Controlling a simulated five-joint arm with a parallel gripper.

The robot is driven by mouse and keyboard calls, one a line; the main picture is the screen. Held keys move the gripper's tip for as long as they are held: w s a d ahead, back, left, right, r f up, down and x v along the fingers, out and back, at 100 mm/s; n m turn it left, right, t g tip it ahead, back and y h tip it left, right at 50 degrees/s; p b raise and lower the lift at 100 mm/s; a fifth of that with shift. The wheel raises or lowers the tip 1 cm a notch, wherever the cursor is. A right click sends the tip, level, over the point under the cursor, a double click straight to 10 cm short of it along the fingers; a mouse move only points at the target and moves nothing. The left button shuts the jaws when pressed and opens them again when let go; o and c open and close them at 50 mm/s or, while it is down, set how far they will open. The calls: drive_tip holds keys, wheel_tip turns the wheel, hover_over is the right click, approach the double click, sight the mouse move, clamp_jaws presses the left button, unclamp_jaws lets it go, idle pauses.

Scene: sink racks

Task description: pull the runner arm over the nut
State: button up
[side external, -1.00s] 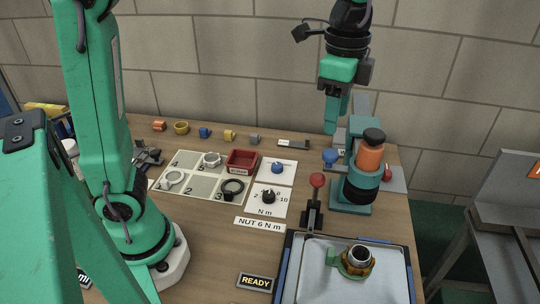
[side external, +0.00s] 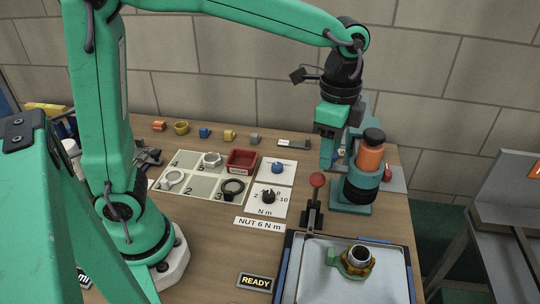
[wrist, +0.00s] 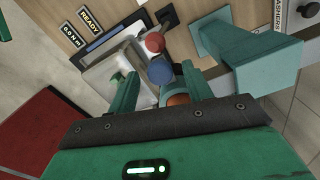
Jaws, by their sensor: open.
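The runner arm is teal and carries an orange runner (side external: 370,158) with a black cap. It stands at the table's back right, and the orange body also shows in the wrist view (wrist: 178,99). A blue ball knob (wrist: 160,71) lies between my fingertips in the wrist view; I cannot tell whether they touch it. In the side view my gripper (side external: 327,163) hides that knob. My gripper (wrist: 158,78) is open and points down. The nut (side external: 360,255) sits in a green bracket on the grey tray (side external: 310,285), at the front right, apart from the runner.
A red-knobbed lever (side external: 317,180) stands between the runner and the tray, close to my gripper. A READY sign (side external: 255,282) lies left of the tray. A numbered mat (side external: 196,187), a red bin (side external: 242,161) and a torque dial (side external: 269,197) are further left.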

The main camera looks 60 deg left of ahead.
clamp_jaws()
drive_tip(key=s+d, duration=1)
drive_tip(key=shift+d, duration=0.2)
idle(0.3)
drive_tip(key=shift+s, duration=0.1)
unclamp_jaws()
drive_tip(key=shift+a, duration=0.1)
wheel_tip(320, 180, up, 8)
idle(0.6)
